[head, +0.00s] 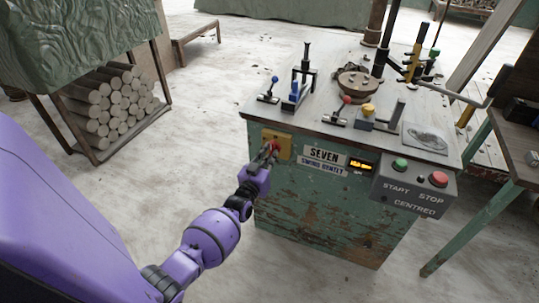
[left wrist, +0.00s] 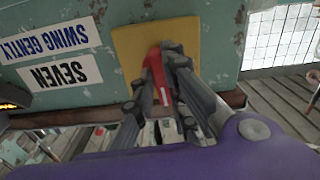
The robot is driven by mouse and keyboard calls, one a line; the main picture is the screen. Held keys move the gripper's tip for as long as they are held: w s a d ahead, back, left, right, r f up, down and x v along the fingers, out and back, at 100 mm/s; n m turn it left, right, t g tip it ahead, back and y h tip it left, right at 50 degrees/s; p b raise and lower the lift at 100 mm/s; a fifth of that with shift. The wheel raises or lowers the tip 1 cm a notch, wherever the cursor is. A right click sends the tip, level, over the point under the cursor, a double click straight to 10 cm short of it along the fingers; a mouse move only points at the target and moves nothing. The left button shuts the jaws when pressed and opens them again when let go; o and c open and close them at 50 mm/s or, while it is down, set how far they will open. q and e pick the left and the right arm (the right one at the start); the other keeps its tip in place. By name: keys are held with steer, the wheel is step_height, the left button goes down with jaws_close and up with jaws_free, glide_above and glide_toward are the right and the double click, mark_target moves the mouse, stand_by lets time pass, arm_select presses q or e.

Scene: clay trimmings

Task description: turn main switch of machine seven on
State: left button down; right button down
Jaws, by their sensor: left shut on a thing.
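Machine seven (head: 320,215) is a worn green cabinet with a white SEVEN label (head: 321,155) on its front. A yellow plate (head: 285,143) sits at the front's upper left. The plate also shows in the left wrist view (left wrist: 130,52), with a red switch handle (left wrist: 156,72) on it. My left gripper (head: 271,150) is at the plate, its fingers (left wrist: 163,72) shut on the red handle and partly hiding it. The handle's exact angle is hard to judge. My right gripper is not in view.
A grey box (head: 409,199) with a green START button and a red STOP button is at the front's right. Small levers and clamps stand on the machine's top. A rack of clay rolls (head: 115,108) stands left; a dark table (head: 515,150) stands right. Floor between is clear.

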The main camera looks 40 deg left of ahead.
arm_select(q)
steer(key=shift+m, duration=0.6)
steer(key=c, duration=1.8)
jaws_free()
steer(key=shift+o, duration=0.2)
steer(key=v, duration=1.2)
steer(key=shift+f, duration=0.1)
